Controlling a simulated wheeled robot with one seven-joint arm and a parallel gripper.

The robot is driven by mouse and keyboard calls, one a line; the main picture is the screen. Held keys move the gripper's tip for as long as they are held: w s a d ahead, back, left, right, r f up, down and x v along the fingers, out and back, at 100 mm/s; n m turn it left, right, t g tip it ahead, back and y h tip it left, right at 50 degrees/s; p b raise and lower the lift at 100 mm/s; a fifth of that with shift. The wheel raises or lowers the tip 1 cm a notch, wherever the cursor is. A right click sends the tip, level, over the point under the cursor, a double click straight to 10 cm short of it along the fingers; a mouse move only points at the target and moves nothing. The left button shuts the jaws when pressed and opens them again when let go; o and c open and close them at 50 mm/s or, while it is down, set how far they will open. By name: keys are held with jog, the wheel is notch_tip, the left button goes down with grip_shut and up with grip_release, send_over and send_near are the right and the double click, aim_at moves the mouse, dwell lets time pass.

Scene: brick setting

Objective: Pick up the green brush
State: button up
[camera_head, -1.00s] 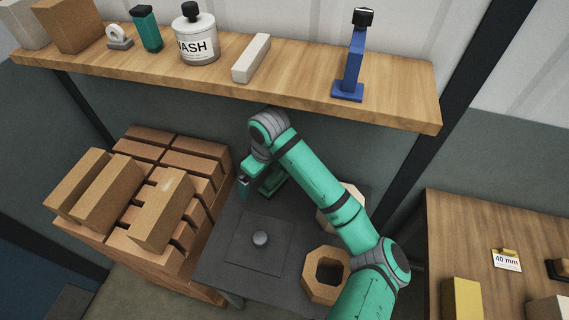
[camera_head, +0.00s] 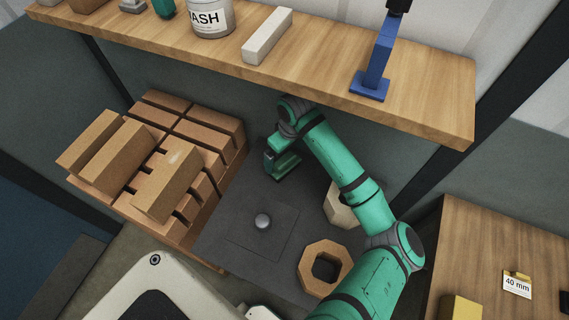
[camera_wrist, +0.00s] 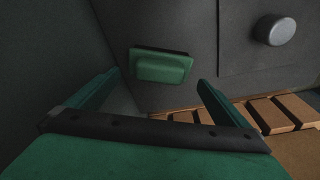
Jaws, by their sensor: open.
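The green brush (camera_head: 286,167) lies on the dark table (camera_head: 225,235), near its back edge. In the wrist view the brush (camera_wrist: 162,66) is a green block with rounded edges and a darker strip along its upper side. My gripper (camera_wrist: 157,84) is open and empty. Its two green fingers are spread to either side of the brush's line, and the brush lies beyond the fingertips, apart from them. In the head view my gripper (camera_head: 269,160) is beside the brush, partly merging with it in colour.
A round grey knob (camera_head: 263,221) on a square plate stands in front of the brush. Stacked bricks (camera_head: 165,185) are to the left. A wooden hexagonal ring (camera_head: 324,268) and a pale block (camera_head: 338,207) are to the right. A shelf (camera_head: 300,70) overhangs behind.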

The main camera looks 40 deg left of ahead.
aim_at(284, 159)
notch_tip(284, 159, down, 4)
jog(key=shift+w+f, duration=0.15)
jog(key=shift+f, duration=0.1)
jog(key=shift+a, duration=0.15)
jog(key=c, duration=0.9)
jog(key=shift+c, duration=0.2)
jog(key=shift+r, duration=0.1)
jog(key=shift+r, duration=0.55)
jog(key=r, duration=0.2)
jog(key=shift+s+r, duration=0.25)
jog(key=shift+r, duration=0.1)
jog(key=s+d+r, duration=0.7)
jog(key=s+r, duration=0.2)
jog(key=s, duration=0.2)
jog(key=shift+s+d, duration=0.15)
jog(key=shift+s, duration=0.2)
